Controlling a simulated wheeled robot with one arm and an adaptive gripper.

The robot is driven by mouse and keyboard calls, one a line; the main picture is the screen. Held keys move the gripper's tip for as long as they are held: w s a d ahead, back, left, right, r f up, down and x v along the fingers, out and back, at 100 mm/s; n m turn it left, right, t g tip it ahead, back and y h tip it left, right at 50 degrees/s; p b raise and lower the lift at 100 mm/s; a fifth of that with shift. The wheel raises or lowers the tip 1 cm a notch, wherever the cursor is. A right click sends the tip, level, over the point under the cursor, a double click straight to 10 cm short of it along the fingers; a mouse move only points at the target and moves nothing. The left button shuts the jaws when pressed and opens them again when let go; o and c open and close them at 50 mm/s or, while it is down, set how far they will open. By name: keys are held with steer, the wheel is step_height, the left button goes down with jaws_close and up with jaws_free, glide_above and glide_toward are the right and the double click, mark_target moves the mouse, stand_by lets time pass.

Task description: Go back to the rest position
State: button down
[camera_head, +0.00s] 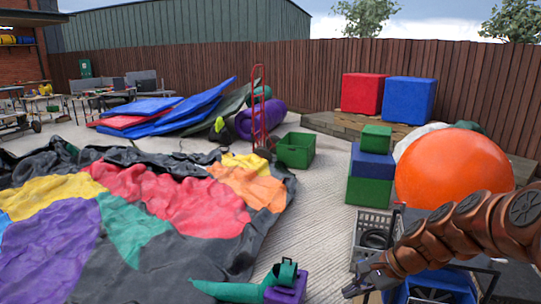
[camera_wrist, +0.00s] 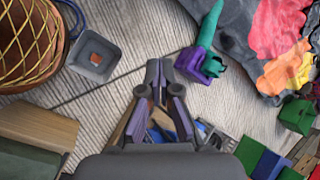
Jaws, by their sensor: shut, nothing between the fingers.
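My gripper (camera_head: 350,291) is at the lower right of the head view, at the end of my copper-coloured arm. It is stretched out above the ground near a grey crate. In the wrist view the two fingertips of my gripper (camera_wrist: 159,70) are together with nothing between them. A purple and green blower with a tube (camera_head: 280,288) lies just left of my gripper, apart from it. It also shows in the wrist view, beyond the fingertips to the right (camera_wrist: 200,62).
A grey crate (camera_head: 366,222) and stacked green and blue blocks (camera_head: 370,190) stand near my arm, with a large orange ball (camera_head: 455,168) behind. A deflated colourful castle (camera_head: 150,215) covers the left ground. A wicker basket (camera_wrist: 28,42) and grey square tub (camera_wrist: 93,55) lie in the wrist view.

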steer(key=s+a+r+n+g+h+p, duration=0.1)
steer(key=s+a+r+n+p, duration=0.2)
steer(key=s+r, duration=0.3)
steer(key=s+a+r+n+g+h+p, duration=0.1)
steer(key=s+a+r+n+g+p, duration=0.2)
steer(key=s, duration=0.4)
steer(key=s+d+r+n+h+p, duration=0.2)
steer(key=s+r+n+p, duration=0.1)
steer(key=s, duration=0.6)
steer(key=s+d+r+n+h+p, duration=0.2)
steer(key=s+r+n+p, duration=0.2)
steer(key=s+r+p, duration=0.2)
steer(key=s, duration=0.2)
steer(key=shift+s+d+h, duration=0.3)
steer(key=shift+s, duration=0.05)
